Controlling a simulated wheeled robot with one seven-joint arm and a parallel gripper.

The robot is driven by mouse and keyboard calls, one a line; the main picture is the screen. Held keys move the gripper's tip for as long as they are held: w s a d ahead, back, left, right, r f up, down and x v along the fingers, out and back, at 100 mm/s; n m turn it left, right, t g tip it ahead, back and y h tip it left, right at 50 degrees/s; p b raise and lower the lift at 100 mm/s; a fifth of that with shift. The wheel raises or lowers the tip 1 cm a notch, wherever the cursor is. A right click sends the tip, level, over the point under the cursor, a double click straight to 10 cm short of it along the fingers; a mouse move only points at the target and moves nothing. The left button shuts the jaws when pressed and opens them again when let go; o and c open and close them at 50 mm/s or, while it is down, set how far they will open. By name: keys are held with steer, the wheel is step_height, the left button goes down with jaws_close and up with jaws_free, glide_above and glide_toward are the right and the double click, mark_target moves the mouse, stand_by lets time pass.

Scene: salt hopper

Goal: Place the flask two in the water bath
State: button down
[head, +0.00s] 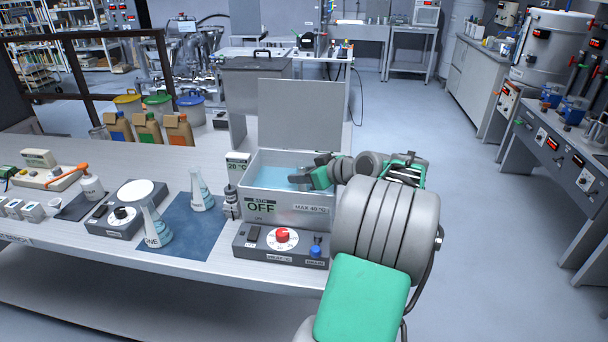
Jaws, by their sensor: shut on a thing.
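The water bath (268,203) is a pale open tank with blue water inside, its lid raised, and an OFF sign on its front. My gripper (300,179) is over and partly inside the tank's right half. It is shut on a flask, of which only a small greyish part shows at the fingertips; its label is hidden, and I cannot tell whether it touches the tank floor. A flask marked ONE (153,226) stands upright at the left edge of the blue mat. Another flask (201,190) stands upright on the mat; its label is too small to read.
A control box (281,246) with a red knob sits in front of the bath. A metal part (231,203) stands left of the tank.

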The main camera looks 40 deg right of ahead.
steer(key=c, duration=0.9)
jaws_free()
steer(key=shift+f, duration=0.15)
steer(key=shift+c, duration=0.2)
steer(key=r+v, duration=0.1)
steer(key=v, duration=1.1)
steer(key=shift+r, duration=0.3)
